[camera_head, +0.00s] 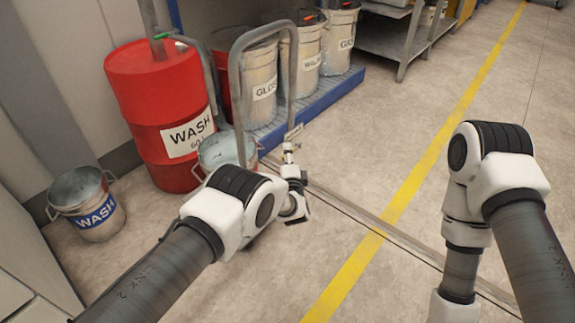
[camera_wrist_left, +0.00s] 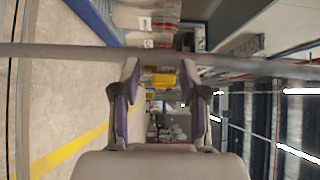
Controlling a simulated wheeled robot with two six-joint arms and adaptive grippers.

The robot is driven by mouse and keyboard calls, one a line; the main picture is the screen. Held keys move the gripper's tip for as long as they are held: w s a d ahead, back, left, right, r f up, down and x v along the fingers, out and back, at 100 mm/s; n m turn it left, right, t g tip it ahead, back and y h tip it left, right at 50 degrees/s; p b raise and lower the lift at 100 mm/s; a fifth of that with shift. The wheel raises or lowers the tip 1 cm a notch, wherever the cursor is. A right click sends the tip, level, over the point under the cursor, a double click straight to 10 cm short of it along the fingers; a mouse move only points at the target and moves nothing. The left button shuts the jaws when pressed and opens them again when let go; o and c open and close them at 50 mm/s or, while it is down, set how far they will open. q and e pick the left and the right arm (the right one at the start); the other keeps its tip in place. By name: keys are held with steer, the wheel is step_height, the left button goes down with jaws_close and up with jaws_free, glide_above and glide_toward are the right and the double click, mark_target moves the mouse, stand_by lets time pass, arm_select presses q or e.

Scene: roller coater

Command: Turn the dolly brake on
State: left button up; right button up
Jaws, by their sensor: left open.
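A grey tubular handle (camera_head: 236,95) shaped like an upside-down U stands in the middle of the head view. I take it for the dolly's handle; my left arm hides its lower part and the dolly's base. I cannot make out the brake.
A red WASH drum (camera_head: 160,100), a WASH bucket (camera_head: 90,208) and another bucket (camera_head: 215,150) stand at the left. Labelled buckets (camera_head: 310,55) stand on a blue platform (camera_head: 335,93) behind the handle. The floor around the yellow line (camera_head: 410,185) is clear.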

arm_select(q)
steer(key=shift+r, duration=0.1)
jaws_close()
